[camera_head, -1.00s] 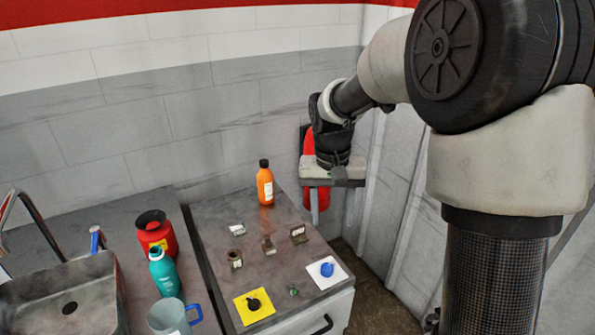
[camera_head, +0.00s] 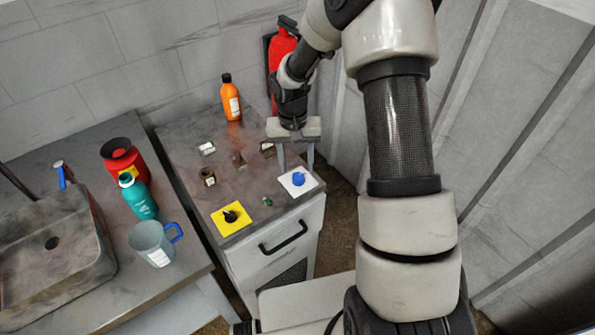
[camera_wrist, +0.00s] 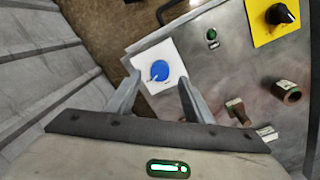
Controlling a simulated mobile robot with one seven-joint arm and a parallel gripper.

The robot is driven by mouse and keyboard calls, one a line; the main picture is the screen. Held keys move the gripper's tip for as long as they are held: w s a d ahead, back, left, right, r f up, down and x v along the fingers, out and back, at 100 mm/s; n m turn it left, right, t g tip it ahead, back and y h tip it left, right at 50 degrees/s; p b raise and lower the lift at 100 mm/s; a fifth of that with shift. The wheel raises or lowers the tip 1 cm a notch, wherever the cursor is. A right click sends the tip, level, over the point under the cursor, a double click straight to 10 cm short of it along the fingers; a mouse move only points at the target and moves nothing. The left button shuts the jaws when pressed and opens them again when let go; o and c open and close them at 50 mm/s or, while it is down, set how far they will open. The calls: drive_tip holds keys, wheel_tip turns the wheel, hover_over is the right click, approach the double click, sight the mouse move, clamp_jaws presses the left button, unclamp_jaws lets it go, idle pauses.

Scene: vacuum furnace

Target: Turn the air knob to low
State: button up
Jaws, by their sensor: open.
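A blue knob (camera_head: 298,179) sits on a white square plate (camera_head: 310,186) at the front right corner of the worktop. It also shows in the wrist view (camera_wrist: 160,70), with a pale mark toward its lower left. A black knob (camera_head: 230,216) sits on a yellow plate (camera_head: 243,212) to its left; the wrist view shows it at top right (camera_wrist: 279,14). I cannot read which is labelled air. My gripper (camera_head: 296,167) is open and empty, pointing down above the blue knob. In the wrist view its fingertips (camera_wrist: 158,79) appear on either side of the blue knob, seemingly apart from it.
A small green light or button (camera_head: 267,201) lies between the plates. Small brown fittings (camera_head: 208,177) stand behind. An orange bottle (camera_head: 231,98) is at the back, a drawer handle (camera_head: 284,237) in front. A jug (camera_head: 150,241), teal bottle (camera_head: 138,196) and sink are left.

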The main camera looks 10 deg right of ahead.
sight(298, 175)
drive_tip(key=shift+d+f, duration=0.1)
drive_tip(key=shift+f, duration=1.95)
drive_tip(key=c, duration=1)
drive_tip(key=shift+c, duration=0.2)
